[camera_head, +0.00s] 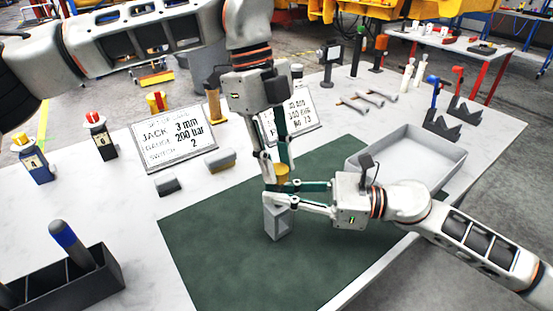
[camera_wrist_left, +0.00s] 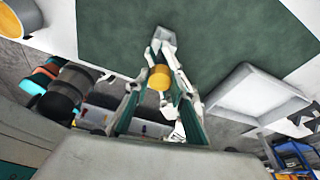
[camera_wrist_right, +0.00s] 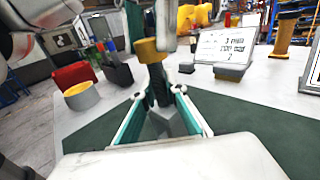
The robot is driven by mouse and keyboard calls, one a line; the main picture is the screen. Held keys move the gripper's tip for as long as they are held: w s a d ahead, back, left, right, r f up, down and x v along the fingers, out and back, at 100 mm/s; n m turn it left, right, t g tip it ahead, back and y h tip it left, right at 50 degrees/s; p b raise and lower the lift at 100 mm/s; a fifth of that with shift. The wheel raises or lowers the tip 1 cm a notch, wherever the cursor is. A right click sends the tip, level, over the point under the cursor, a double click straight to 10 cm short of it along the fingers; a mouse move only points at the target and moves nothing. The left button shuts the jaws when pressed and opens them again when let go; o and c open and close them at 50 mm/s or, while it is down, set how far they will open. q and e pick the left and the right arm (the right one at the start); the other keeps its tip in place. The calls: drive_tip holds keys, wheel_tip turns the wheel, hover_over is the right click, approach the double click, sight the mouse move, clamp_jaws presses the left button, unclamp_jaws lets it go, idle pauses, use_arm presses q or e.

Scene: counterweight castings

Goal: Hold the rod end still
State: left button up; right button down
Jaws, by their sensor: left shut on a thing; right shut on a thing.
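A short upright piece has a yellow cap (camera_head: 281,173) on top and a dark shaft (camera_wrist_right: 157,84) below it. It stands over a grey block (camera_head: 279,222) on the green mat (camera_head: 215,255). The yellow cap also shows in the left wrist view (camera_wrist_left: 159,79). My left gripper (camera_head: 279,176) comes down from above, its fingers on either side of the yellow cap, shut on it. My right gripper (camera_head: 270,195) comes in from the right, lower down, shut on the dark shaft. The exact contacts are partly hidden by the fingers.
A grey tray (camera_head: 440,165) stands right of the mat. Two sign boards (camera_head: 172,138) stand behind, with small blocks before the left one. A dark divided holder (camera_head: 100,280) is front left. V-shaped stands (camera_head: 442,124) are back right. The mat's front is clear.

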use_arm(q)
drive_tip(key=shift+f, duration=0.55)
idle(0.4)
